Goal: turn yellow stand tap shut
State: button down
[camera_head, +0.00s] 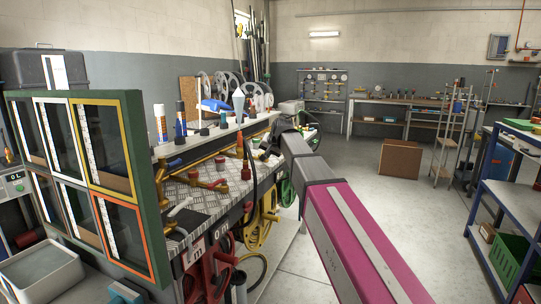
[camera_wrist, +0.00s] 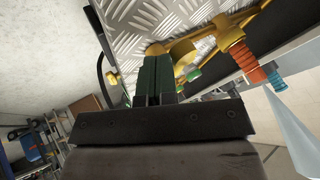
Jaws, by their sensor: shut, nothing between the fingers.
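In the wrist view, a yellow tap fitting (camera_wrist: 182,54) with a round yellow body lies just beyond my fingertips, on a yellow pipe over the checker plate. An orange ribbed collar (camera_wrist: 238,54) and a teal ribbed end are farther right on this pipework. I cannot tell how far its handle is turned. My gripper (camera_wrist: 155,62) shows dark green fingers, shut and empty, close to the fitting; contact cannot be told. In the head view, yellow pipework (camera_head: 206,183) runs along the bench, and my arm hides the gripper's fingers and part of the bench's right end.
The checker-plate bench (camera_head: 212,203) carries bottles and fittings. A yellow hose reel (camera_head: 257,230) and a red reel (camera_head: 207,275) hang at its front. A framed window panel (camera_head: 152,215) stands at left. Blue shelving (camera_head: 500,203) is at right, with open floor between.

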jog(key=shift+a, duration=0.4)
dwell(0.3)
jog(key=shift+s, duration=0.1)
jog(key=s+d+r, duration=0.7)
jog(key=s+d+f+g+h, duration=0.15)
jog(key=d+f, duration=0.25)
jog(key=f, duration=0.5)
jog(key=s+d+f+g, duration=0.1)
jog(key=s+d+f, duration=0.25)
jog(key=f, duration=0.55)
jog(key=s+d+f+g+h, duration=0.1)
jog(key=s+d+f, duration=0.1)
jog(key=d+f, duration=0.5)
jog(key=s+d+f+g, duration=0.1)
jog(key=s+d+f, duration=0.1)
jog(key=s+f, duration=0.3)
jog(key=s+d+f+n+g+h, duration=0.1)
jog(key=s+d+f, duration=0.2)
jog(key=f, duration=0.6)
jog(key=s+d+f+g+h, duration=0.1)
jog(key=s+d+f, duration=0.2)
jog(key=s+f, duration=0.4)
jog(key=shift+s+d, duration=0.2)
jog(key=shift+s, duration=0.35)
